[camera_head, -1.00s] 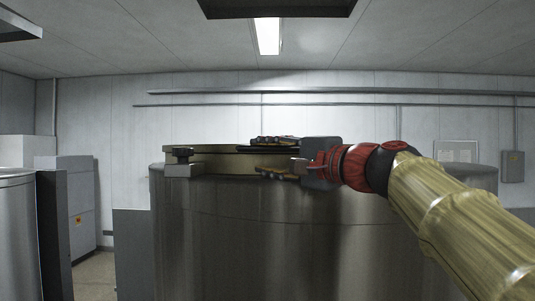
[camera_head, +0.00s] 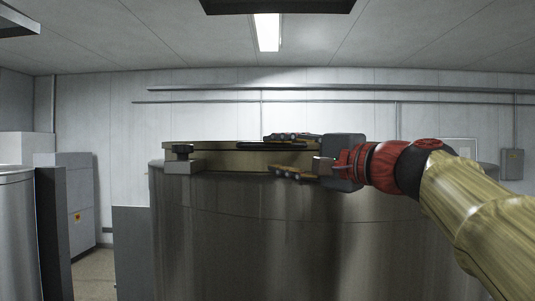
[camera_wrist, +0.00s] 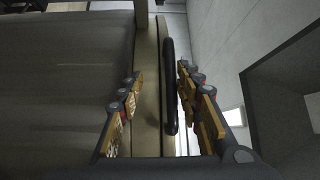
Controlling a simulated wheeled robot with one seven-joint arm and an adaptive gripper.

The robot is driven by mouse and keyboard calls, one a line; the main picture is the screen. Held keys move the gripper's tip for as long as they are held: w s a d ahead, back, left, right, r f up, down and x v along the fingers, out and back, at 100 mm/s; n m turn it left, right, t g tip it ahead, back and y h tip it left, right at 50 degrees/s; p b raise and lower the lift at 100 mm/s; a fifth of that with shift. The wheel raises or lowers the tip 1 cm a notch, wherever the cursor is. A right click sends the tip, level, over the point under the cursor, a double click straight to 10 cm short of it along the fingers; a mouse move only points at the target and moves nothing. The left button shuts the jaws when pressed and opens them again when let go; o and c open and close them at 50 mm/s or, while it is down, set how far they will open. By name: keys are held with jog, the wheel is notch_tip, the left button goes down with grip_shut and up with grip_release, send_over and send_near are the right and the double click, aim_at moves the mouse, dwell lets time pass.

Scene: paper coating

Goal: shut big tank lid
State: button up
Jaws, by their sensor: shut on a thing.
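The big steel tank (camera_head: 240,225) fills the middle of the head view. Finger contact is hard to see.
Another steel tank (camera_head: 16,235) stands at the far left, beside grey cabinets (camera_head: 80,205). A pale wall with horizontal pipes (camera_head: 340,90) is behind the tank. A wall box (camera_head: 511,163) hangs at the right. The air above the lid is clear.

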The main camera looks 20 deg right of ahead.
jog(key=v, duration=0.8)
jog(key=s+a+f+n+g+h+b, duration=0.1)
jog(key=s+a+f+g+b, duration=0.1)
jog(key=f, duration=0.9)
jog(key=s+a+f+n+g+h+b, duration=0.1)
jog(key=a+f+n+g+b, duration=0.15)
jog(key=f, duration=0.95)
jog(key=s+a+f+n+g+h+b, duration=0.1)
jog(key=s+a+f+g, duration=0.15)
jog(key=f, duration=0.85)
jog(key=s+d+f+n+g+h+b, duration=0.1)
jog(key=s+f, duration=0.3)
jog(key=f, duration=0.5)
jog(key=s+d+f+n+g+h+b, duration=0.1)
jog(key=s+f+n, duration=0.3)
jog(key=f, duration=0.6)
jog(key=s+d+f+n+g+h+b, duration=0.1)
jog(key=s+f+n+g+h+b, duration=0.1)
jog(key=f, duration=0.7)
jog(key=shift+s+f+h+b, duration=0.35)
jog(key=shift+s+h, duration=0.45)
jog(key=shift+s, duration=0.3)
jog(key=shift+d, duration=0.1)
